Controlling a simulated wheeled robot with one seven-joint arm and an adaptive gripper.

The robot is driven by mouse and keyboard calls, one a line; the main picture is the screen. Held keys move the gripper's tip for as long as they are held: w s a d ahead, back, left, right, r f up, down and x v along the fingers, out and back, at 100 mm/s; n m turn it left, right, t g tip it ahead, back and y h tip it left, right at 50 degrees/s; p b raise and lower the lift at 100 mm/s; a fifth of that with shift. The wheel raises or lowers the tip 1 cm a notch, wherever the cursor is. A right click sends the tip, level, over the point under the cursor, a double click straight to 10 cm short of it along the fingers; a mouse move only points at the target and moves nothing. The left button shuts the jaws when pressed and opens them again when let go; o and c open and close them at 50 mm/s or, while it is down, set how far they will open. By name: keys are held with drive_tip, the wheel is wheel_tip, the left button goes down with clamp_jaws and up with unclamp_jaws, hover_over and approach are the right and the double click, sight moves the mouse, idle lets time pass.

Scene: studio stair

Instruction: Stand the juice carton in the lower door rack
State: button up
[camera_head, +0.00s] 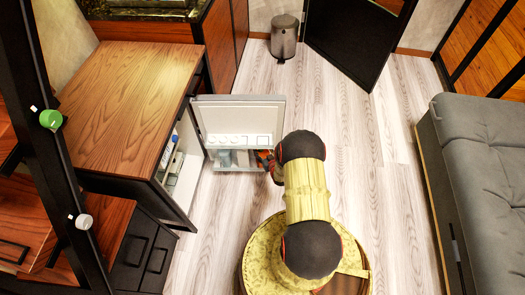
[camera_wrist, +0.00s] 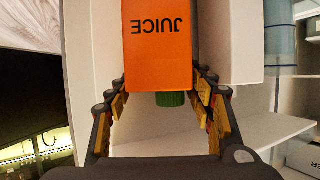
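The juice carton (camera_wrist: 158,45) is orange with dark "JUICE" lettering, upside down in the wrist view, and a green cap at its lower end there. My gripper (camera_wrist: 160,85) has one finger on each side of the carton, and the fingertips appear to press its sides. In the head view a small orange part of the carton (camera_head: 264,156) shows beside my dark wrist at the open fridge door (camera_head: 236,115). The lower door rack (camera_head: 228,160) is on the door's inner side, close to the carton. Whether the carton touches the rack is hidden.
The open fridge (camera_head: 184,165) holds items inside, under a wooden counter (camera_head: 130,100). A grey sofa (camera_head: 490,160) stands at the right and a bin (camera_head: 284,36) at the back. Wooden floor (camera_head: 345,130) is clear between door and sofa.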

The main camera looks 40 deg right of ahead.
drive_tip(key=shift+o, duration=1.4)
drive_tip(key=shift+r, duration=0.1)
drive_tip(key=p+v, duration=0.4)
drive_tip(key=v, duration=0.8)
drive_tip(key=shift+p, duration=0.35)
